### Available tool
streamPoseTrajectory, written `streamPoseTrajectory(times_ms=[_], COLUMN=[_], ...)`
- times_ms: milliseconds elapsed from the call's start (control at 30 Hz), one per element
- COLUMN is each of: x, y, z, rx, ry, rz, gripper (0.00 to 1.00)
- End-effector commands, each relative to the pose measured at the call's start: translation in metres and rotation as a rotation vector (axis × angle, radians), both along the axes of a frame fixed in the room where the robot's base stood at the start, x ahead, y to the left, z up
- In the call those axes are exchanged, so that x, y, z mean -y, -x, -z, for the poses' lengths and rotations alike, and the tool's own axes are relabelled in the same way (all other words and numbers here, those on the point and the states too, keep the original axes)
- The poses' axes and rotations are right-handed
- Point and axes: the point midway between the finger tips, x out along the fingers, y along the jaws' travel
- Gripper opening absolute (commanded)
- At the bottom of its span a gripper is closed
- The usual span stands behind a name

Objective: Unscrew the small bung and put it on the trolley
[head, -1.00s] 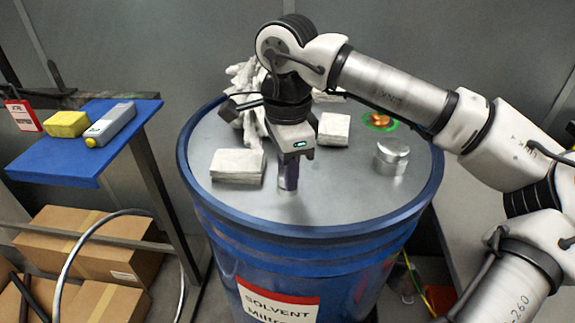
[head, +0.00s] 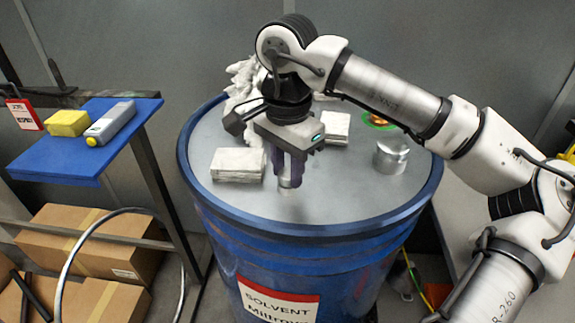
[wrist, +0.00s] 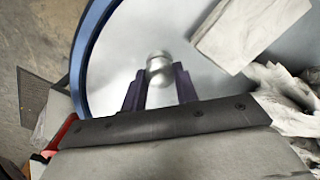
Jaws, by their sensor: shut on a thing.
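The small bung (wrist: 159,68) is a silvery metal plug on the drum lid, between the purple fingers of my gripper (wrist: 160,82) in the wrist view. My gripper (head: 290,180) is shut on it, pointing down at the front of the lid in the head view. The fingers hide part of the bung, and I cannot tell whether it is still in its thread. A larger metal bung (head: 391,156) stands on the right side of the lid. The trolley's blue top (head: 55,162) is at the left, apart from the drum.
A yellow sponge (head: 67,123) and a grey bottle (head: 110,123) lie on the trolley, with bare room in front. Folded white cloths (head: 238,164) and a crumpled rag (head: 243,80) lie on the blue drum (head: 215,212). Cardboard boxes (head: 92,245) sit below the trolley.

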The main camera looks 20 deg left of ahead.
Motion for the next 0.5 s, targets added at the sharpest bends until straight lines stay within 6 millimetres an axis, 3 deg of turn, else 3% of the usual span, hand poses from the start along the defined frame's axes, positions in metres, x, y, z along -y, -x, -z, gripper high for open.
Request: streamPoseTrajectory(times_ms=[233,500], x=[-0.0004,-0.0001], y=[0.0008,0.0005], z=[0.0004,-0.0001], rx=[-0.003,-0.001], ry=[-0.001,0.001], rz=[-0.282,-0.328], gripper=[0.11,0.11])
